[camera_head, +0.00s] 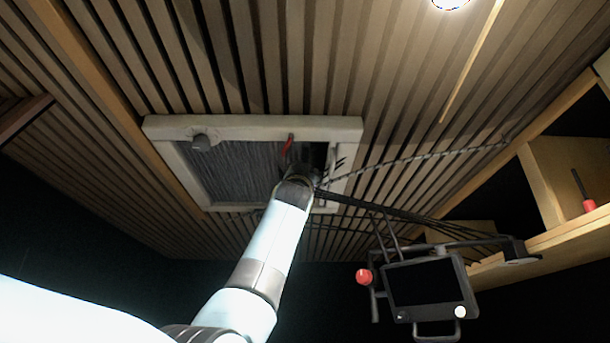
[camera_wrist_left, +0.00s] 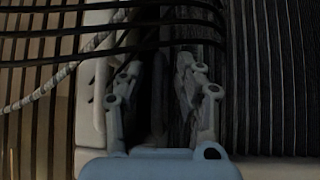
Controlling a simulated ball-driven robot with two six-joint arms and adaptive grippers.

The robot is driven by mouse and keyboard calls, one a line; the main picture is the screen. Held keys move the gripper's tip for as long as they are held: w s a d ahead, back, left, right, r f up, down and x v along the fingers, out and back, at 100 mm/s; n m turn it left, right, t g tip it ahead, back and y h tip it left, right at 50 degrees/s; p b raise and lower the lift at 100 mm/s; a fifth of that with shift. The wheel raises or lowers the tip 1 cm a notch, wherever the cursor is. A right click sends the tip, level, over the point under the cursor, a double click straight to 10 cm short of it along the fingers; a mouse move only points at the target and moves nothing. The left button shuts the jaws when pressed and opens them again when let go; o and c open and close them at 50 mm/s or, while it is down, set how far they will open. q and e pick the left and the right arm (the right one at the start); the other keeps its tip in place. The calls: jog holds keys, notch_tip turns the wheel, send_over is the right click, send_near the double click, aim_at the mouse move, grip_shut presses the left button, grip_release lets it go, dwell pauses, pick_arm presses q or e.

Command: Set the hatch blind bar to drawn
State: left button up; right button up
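The ceiling hatch has a pale frame (camera_head: 250,128). A grey pleated blind (camera_head: 228,172) covers its left and middle part, and a dark gap lies at the right. A small red piece (camera_head: 288,143) shows near the blind's right edge; I cannot tell if it belongs to the bar. My left gripper (camera_head: 303,168) is up at this edge, partly hidden behind my wrist. In the left wrist view its fingers (camera_wrist_left: 158,75) stand apart, with a dark upright strip, possibly the blind bar (camera_wrist_left: 157,105), between them. I see no clear contact. My right gripper is not in view.
Dark cables (camera_head: 385,207) and a braided cord (camera_head: 420,158) run close to the hatch's right side. A monitor (camera_head: 430,284) on a bracket hangs at lower right. A wooden shelf (camera_head: 570,236) is at right.

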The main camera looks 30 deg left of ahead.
pick_arm(q)
jog(key=v, duration=1.2)
jog(key=shift+c, duration=0.2)
